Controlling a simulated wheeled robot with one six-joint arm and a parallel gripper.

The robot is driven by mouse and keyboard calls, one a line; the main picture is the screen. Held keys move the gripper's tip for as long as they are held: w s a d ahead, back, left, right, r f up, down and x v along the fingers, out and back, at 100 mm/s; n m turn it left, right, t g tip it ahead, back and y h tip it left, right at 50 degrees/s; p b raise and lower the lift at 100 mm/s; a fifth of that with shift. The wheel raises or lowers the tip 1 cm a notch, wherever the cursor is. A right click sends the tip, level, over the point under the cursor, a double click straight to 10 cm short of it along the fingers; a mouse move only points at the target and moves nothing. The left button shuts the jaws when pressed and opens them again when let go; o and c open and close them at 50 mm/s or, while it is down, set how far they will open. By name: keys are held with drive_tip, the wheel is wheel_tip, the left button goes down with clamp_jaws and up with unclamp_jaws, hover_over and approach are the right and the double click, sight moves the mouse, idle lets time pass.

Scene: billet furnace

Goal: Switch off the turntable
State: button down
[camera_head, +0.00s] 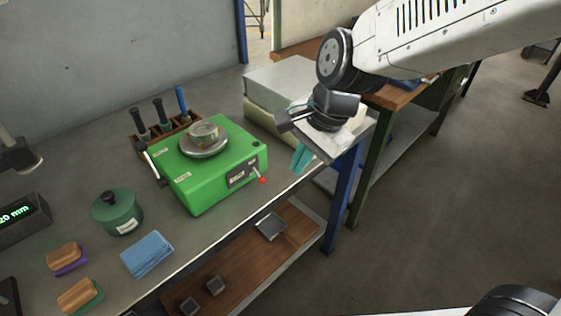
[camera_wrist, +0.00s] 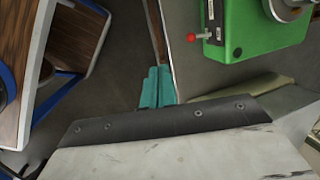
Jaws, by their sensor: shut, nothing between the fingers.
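The green turntable box (camera_head: 222,160) stands on the grey bench, with a round metal plate (camera_head: 204,148) on its top. A lever with a red knob (camera_head: 262,180) sticks out from its front side panel. In the wrist view the red knob (camera_wrist: 191,37) and its short lever show at the left edge of the green box (camera_wrist: 265,30). My gripper (camera_head: 300,158), with teal fingers, is shut and empty to the right of the box, apart from the lever. Its teal fingers (camera_wrist: 157,86) also show in the wrist view, left of and nearer than the red knob.
A dark green lidded pot (camera_head: 117,212), a blue cloth (camera_head: 147,254) and brushes (camera_head: 68,257) lie on the bench left of the box. A wooden rack with tools (camera_head: 160,122) stands behind it. A pale block (camera_head: 285,92) lies at the back right. The lower shelf (camera_head: 240,262) holds small metal pieces.

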drive_tip(key=shift+s+d+r, duration=0.55)
drive_tip(key=shift+d+r, duration=0.05)
drive_tip(key=shift+d, duration=0.15)
drive_tip(key=shift+s+d+r, duration=0.5)
drive_tip(key=shift+d+r, duration=0.1)
drive_tip(key=shift+d, duration=0.1)
